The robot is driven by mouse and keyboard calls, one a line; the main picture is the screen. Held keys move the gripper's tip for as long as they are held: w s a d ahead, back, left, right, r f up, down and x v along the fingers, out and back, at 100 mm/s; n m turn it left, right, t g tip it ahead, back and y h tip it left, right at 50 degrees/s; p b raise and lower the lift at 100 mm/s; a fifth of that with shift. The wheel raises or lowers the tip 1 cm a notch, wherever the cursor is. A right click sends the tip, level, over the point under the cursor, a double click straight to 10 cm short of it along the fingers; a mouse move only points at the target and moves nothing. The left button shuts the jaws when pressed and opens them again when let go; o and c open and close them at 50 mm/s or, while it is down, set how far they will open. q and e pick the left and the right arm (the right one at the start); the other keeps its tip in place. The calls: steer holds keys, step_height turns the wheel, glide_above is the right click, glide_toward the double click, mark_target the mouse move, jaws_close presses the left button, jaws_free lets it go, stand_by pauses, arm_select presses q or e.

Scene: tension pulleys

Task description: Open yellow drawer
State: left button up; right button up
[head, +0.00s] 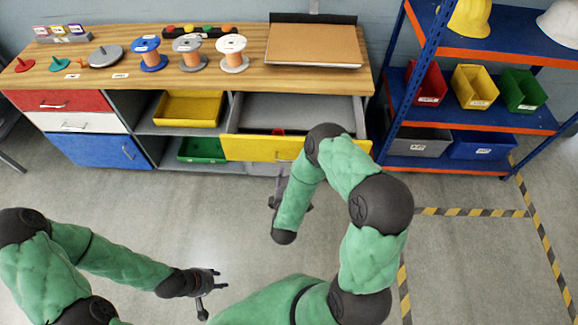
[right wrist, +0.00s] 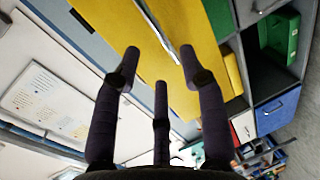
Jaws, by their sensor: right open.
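The yellow drawer (head: 242,147) is pulled out from the workbench, and its grey inside shows from above with a small red thing in it. In the right wrist view the yellow drawer front (right wrist: 205,85) fills the upper middle, with a silver bar handle (right wrist: 152,25) across it. My right gripper (head: 281,188) is just in front of and below the drawer front, partly hidden by my arm. In the wrist view its fingers (right wrist: 161,62) are spread and empty, pointing at the front near the handle. My left gripper (head: 208,289) hangs low over the floor, fingers apart and empty.
The wooden benchtop (head: 260,80) holds spools (head: 190,54) and a brown board (head: 313,45). Yellow (head: 188,108) and green (head: 202,149) bins sit on shelves left of the drawer. A blue rack (head: 395,85) stands at right. The floor before the bench is clear.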

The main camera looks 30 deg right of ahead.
steer(key=shift+v, duration=1.85)
steer(key=s+a+f+m+g+y, duration=0.3)
steer(key=a+f+m+g+y, duration=0.3)
steer(key=a+f+m+y, duration=0.25)
steer(key=s+a+m+g+y, duration=0.3)
steer(key=s+a+m+g, duration=0.2)
steer(key=s, duration=0.8)
steer(key=shift+a+f+m+g+y+p, duration=0.35)
steer(key=shift+a+g+p, duration=0.05)
steer(key=shift+a+g, duration=0.55)
steer(key=shift+s+d, duration=0.1)
